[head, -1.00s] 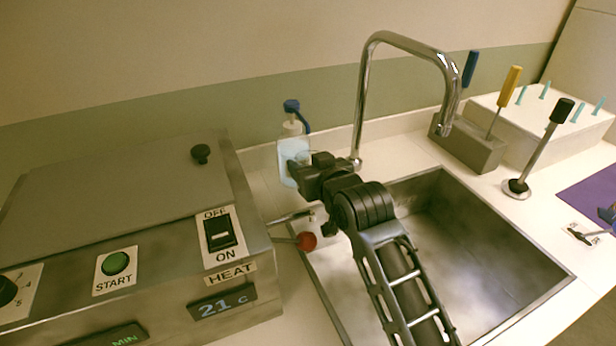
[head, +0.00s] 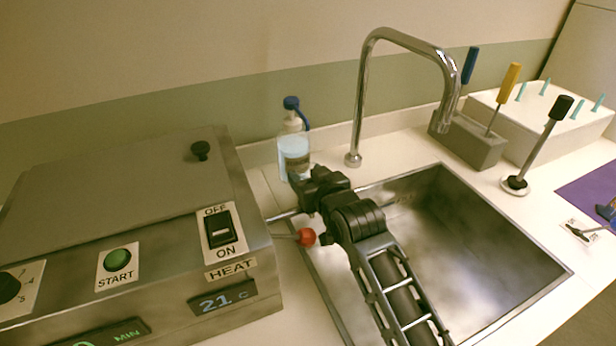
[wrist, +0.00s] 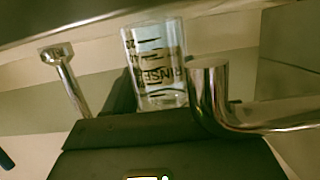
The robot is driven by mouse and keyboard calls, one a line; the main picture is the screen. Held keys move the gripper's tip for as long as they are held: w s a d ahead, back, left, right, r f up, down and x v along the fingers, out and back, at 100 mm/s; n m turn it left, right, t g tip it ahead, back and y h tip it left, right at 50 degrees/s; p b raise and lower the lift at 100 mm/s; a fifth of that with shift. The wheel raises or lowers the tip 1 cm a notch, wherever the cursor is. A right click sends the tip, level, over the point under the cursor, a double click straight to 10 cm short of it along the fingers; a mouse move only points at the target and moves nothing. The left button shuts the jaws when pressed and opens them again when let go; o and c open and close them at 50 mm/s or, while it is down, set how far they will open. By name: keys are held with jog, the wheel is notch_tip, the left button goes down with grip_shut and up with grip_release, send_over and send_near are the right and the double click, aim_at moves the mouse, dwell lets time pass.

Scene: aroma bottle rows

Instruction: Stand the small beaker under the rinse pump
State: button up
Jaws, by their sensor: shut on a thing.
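Lettering reading RINSE shows across the beaker. The jaw tips are not clear there.
A steel heating bath (head: 240,270) stands close on the left, with a red-knobbed lever (head: 306,237) jutting toward my arm. The sink (head: 480,250) lies under my arm, with a tall curved tap (head: 362,100) behind it. A grey tool block (head: 470,145) stands right.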

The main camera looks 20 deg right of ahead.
jog(key=shift+s+f, duration=0.1)
jog(key=shift+f, duration=0.5)
jog(key=o, duration=1.1)
jog(key=shift+s+f, duration=0.1)
jog(key=shift+f, duration=0.15)
jog(key=shift+c, duration=0.2)
jog(key=shift+r+p, duration=0.3)
jog(key=shift+r, duration=0.2)
jog(key=r+b+v, duration=0.1)
jog(key=v, duration=1.1)
